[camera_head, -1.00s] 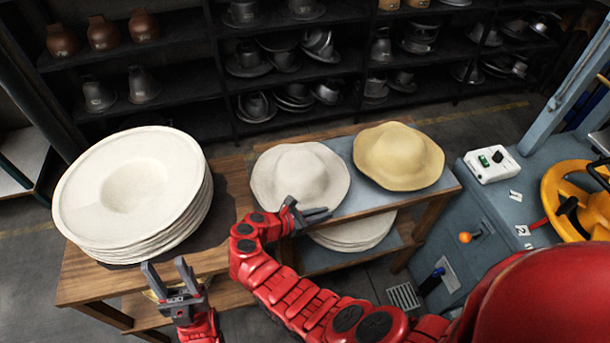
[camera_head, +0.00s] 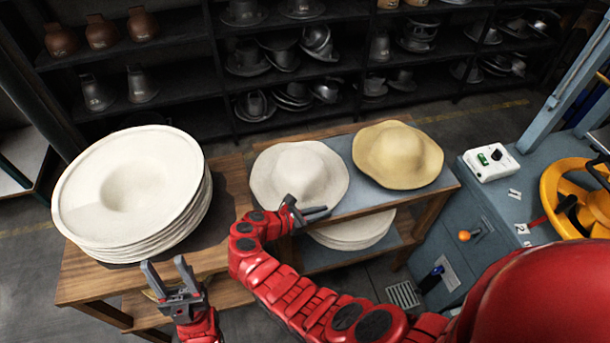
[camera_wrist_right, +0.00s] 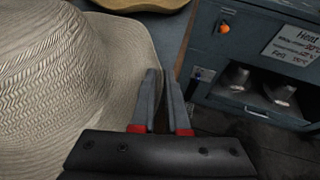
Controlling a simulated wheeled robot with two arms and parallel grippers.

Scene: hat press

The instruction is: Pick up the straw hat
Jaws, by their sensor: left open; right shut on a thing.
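The pale straw hat (camera_head: 298,174) lies crown up on the left part of the grey-topped bench; its woven surface shows in the right wrist view (camera_wrist_right: 50,75). My right gripper (camera_head: 318,212) is at the hat's near brim, its fingers close together and shut on the brim edge. The fingers also show in the right wrist view (camera_wrist_right: 162,78), beside the brim; the exact grip there is partly hidden. My left gripper (camera_head: 168,264) is open and empty, in front of the wooden table at the left.
A yellow hat (camera_head: 398,155) lies at the right on the bench (camera_head: 362,200). A stack of white wide-brimmed hats (camera_head: 130,190) stands on the wooden table (camera_head: 90,283). More pale hats (camera_head: 352,234) lie on the lower shelf. A blue machine (camera_head: 490,205) with a yellow wheel stands at right.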

